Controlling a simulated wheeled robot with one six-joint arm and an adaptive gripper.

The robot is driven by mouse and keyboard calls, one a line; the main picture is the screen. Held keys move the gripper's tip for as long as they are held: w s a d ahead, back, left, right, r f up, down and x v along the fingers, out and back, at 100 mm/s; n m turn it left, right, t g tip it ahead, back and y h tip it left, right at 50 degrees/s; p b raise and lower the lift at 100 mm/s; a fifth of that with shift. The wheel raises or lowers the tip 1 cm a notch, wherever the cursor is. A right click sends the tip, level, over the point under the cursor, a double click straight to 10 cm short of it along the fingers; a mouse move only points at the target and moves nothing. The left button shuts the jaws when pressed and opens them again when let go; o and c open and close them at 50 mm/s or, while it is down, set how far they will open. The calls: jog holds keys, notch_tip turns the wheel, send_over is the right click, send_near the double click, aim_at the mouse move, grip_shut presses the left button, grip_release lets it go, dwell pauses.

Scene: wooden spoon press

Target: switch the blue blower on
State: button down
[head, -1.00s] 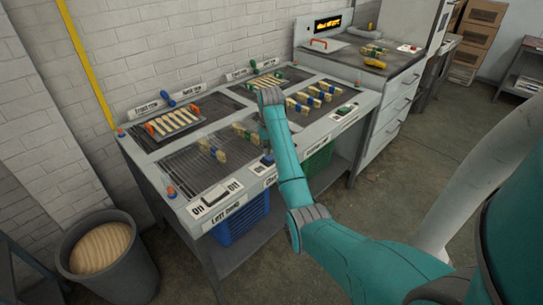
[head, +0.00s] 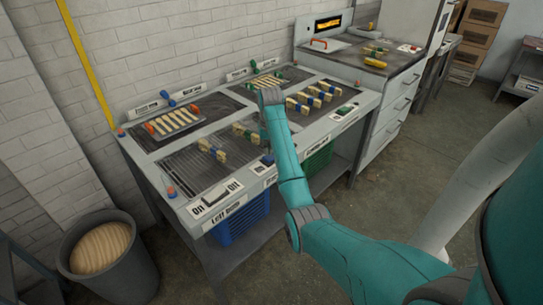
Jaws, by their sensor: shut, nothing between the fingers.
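No part in view is clearly marked as the blue blower. A control plate with a dark rocker and lettering like "Off" (head: 215,198) sits at the left front of the grey bench. Its rocker position is too small to tell. A small blue control (head: 267,160) sits on the front rim to its right, and a blue lever (head: 168,98) stands at the back rim. A blue crate-like unit (head: 240,222) is under the bench top. My teal arm reaches over the middle of the bench. Its grey wrist is near the back panels, and my gripper is hidden behind it.
The bench (head: 318,152) has dark grilles with wooden pieces in blue and green clips. A rack of sticks with orange ends (head: 172,122) lies at the back left. A bin (head: 105,255) stands at the left front. A counter with drawers (head: 388,115) adjoins at right.

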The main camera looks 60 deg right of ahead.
jog(key=shift+f, duration=1.15)
dwell(0.7)
jog(key=shift+s, duration=0.1)
dwell(0.4)
